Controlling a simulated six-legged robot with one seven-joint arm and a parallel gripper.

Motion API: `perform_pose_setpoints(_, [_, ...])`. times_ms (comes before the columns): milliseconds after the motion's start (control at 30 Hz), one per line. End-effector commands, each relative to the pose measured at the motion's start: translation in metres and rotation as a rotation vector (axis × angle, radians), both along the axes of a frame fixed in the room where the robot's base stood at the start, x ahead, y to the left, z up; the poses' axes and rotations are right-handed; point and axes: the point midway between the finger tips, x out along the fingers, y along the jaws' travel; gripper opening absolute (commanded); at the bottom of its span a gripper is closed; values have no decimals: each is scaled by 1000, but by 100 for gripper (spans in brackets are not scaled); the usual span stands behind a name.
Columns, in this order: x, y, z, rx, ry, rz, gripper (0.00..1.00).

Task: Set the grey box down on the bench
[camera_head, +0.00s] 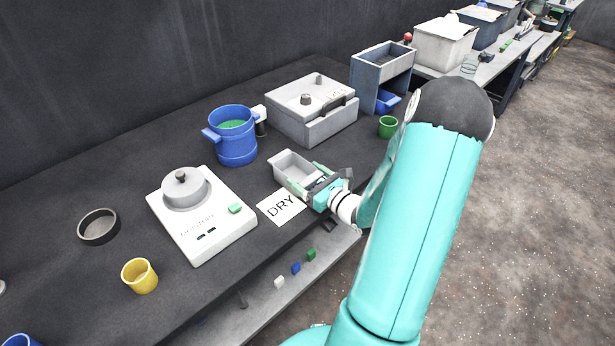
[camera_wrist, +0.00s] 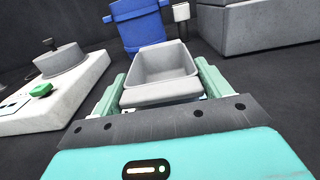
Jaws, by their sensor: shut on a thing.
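The grey box (camera_head: 292,166) is a small open tray with sloping walls, and it looks empty. My gripper (camera_head: 308,182) is shut on it, with pale green fingers along its sides. In the wrist view the box (camera_wrist: 163,75) sits between the two fingers (camera_wrist: 165,85), level and upright. It is low over the dark bench (camera_head: 120,170), just behind the white DRY card (camera_head: 281,206). I cannot tell whether its underside touches the bench. My gripper hides part of its near end.
A white scale (camera_head: 215,245) with a lidded pan stands left of the box. A blue pot (camera_head: 236,150) and a grey lidded case (camera_head: 335,122) stand behind it. A green cup (camera_head: 388,126) is to the right. A yellow cup (camera_head: 139,276) is at the front left.

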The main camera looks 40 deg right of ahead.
Motion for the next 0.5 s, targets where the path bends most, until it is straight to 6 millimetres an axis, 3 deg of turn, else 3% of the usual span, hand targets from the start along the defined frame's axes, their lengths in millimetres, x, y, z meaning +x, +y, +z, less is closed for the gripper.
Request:
perform_pose_setpoints(333, [0, 0, -3, 1, 0, 0, 54])
perform_pose_setpoints(367, [0, 0, -3, 0, 0, 0, 80])
perform_pose_setpoints(433, [0, 0, -3, 0, 0, 0, 94])
perform_pose_setpoints(500, [0, 0, -3, 0, 0, 0, 98])
